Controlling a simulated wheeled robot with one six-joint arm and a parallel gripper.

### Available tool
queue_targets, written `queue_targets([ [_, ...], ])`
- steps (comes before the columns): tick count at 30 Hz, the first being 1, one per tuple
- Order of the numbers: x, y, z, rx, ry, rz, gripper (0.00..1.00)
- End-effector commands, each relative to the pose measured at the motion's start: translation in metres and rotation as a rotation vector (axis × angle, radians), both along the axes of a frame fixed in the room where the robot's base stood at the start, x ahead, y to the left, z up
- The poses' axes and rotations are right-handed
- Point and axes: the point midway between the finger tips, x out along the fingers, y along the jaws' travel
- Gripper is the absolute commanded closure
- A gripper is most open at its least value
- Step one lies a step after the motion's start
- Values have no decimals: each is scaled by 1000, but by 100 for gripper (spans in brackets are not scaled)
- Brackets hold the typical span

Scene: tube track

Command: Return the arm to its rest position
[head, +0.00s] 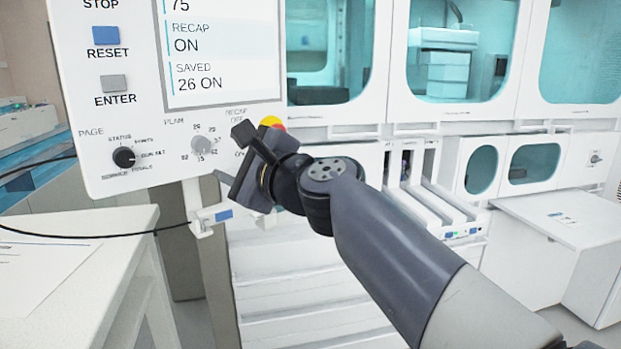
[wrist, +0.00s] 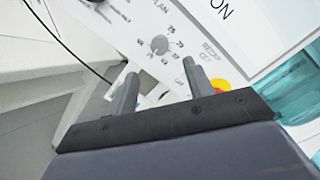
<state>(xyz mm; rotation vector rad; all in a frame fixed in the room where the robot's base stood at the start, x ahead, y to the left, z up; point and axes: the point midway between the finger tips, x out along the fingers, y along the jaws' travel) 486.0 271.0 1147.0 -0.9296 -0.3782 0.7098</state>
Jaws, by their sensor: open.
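My gripper (head: 239,160) is at the end of my outstretched arm, in front of the lower right part of a white control panel (head: 130,60). In the wrist view its two fingers (wrist: 162,88) stand apart with nothing between them. A grey rotary knob (wrist: 160,44) lies just beyond the fingers in that view. In the head view the grey knob (head: 201,142) shows left of the gripper. I cannot tell whether a finger touches the panel. A red and yellow button (head: 272,122) is partly hidden behind the gripper.
A black knob (head: 124,157) and a blue RESET button (head: 106,35) sit on the panel's left. A white table (head: 90,250) with a paper stands at lower left. White cabinets with teal windows (head: 450,50) and open drawers (head: 440,205) stand behind my arm.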

Motion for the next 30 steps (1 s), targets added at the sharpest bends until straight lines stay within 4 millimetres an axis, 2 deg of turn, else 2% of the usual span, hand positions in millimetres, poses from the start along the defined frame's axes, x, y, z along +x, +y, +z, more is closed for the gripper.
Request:
queue_targets([
  [3, -15, -15, 0, 0, -2, -1, 50],
  [23, 64, 63, 0, -1, 2, 2, 50],
  [30, 64, 63, 3, -264, -213, 1, 50],
])
